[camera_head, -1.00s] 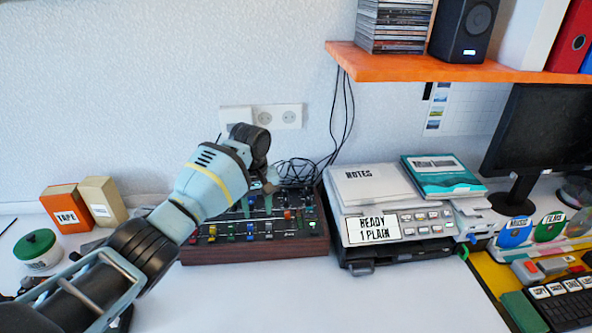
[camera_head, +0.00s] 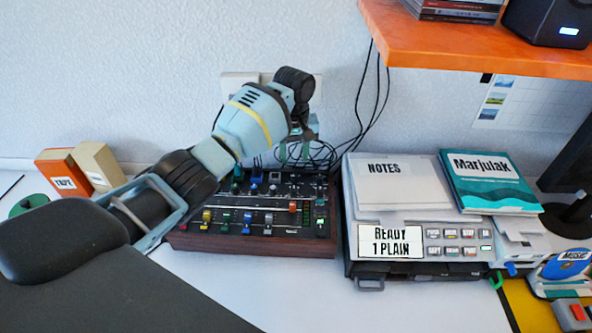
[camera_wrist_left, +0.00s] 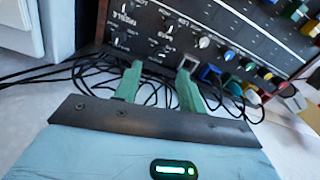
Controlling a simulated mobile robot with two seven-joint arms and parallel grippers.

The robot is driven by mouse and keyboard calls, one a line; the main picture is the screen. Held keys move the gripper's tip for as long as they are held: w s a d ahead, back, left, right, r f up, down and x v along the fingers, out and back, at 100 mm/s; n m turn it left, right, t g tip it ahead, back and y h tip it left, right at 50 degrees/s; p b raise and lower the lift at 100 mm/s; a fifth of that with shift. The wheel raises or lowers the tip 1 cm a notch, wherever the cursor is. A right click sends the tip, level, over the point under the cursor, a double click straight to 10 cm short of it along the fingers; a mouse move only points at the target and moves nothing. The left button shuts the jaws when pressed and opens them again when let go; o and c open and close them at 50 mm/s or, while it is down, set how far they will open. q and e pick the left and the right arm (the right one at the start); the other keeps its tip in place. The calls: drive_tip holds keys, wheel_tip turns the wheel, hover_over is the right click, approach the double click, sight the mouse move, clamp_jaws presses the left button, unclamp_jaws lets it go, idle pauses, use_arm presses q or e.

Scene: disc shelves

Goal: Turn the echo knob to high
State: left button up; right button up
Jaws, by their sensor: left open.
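The mixer (camera_head: 190,242), a black panel in a wooden case with coloured knobs and sliders, stands on the desk. It also shows in the left wrist view (camera_wrist_left: 225,22), upside down. My left gripper (camera_head: 295,152) is open and empty above the mixer's back right part. In the left wrist view its two green fingers (camera_wrist_left: 158,73) point at the panel's back edge, apart from each other. A grey square knob (camera_wrist_left: 188,64) is close by the right finger; I cannot tell whether they touch. The panel's small labels are hard to read, so I cannot tell which knob is echo.
Black cables (camera_wrist_left: 75,72) lie behind the mixer. An orange shelf (camera_head: 470,45) overhangs at upper right. Orange and tan boxes stand left.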

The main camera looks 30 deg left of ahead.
sight(295, 176)
use_arm(q)
wheel_tip(295, 176, down, 7)
drive_tip(key=shift+f+b, duration=0.1)
drive_tip(key=shift+b, duration=0.4)
clamp_jaws()
